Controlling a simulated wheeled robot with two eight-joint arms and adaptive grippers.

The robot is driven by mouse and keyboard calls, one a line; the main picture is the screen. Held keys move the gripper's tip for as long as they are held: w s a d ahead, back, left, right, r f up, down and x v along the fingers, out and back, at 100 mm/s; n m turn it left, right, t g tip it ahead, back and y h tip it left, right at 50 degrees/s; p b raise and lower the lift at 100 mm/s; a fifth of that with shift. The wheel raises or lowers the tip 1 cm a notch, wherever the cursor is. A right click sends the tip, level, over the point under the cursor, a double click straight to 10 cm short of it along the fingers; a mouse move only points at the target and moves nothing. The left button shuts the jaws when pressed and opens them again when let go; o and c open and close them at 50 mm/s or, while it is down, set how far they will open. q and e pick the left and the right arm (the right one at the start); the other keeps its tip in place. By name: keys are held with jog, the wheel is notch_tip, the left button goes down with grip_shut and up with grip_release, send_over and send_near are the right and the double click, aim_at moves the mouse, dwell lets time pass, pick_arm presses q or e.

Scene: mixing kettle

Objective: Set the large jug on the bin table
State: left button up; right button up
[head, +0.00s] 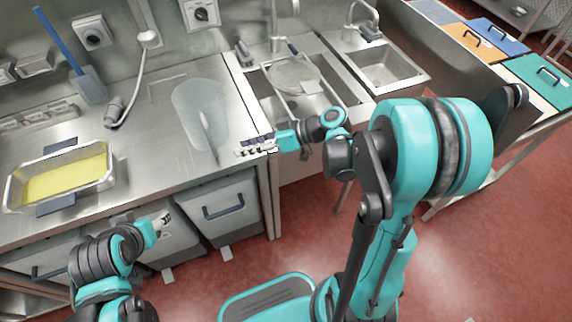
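The large jug (198,100) is a translucent, pale container with a handle on its near side. It stands upright on the steel counter, left of the sinks. My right gripper (248,149) is at the counter's front edge, to the right of and nearer than the jug, apparently apart from it. Its finger opening is too small to make out. My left gripper (165,219) is low in front of the counter, below and left of the jug, away from it. The bin table (447,50) at the upper right carries orange, blue and green lidded bins.
A tray with yellow contents (62,180) sits on the counter at left. A blue-handled paddle (88,84) leans at the back, near a hose nozzle (113,112). Sinks (385,68) lie between jug and bin table. Red floor is open in front.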

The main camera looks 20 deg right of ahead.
jog(key=s+d+r+m+h, duration=0.1)
jog(key=s+d+m+h, duration=0.2)
jog(key=s+m+h, duration=0.1)
jog(key=s+d+m+t+h, duration=0.1)
jog(key=s+d+m+h, duration=0.3)
jog(key=s+h, duration=0.3)
jog(key=shift+s+d+r+t+h, duration=0.25)
jog(key=shift+s+r+t+h, duration=0.1)
jog(key=shift+s, duration=0.7)
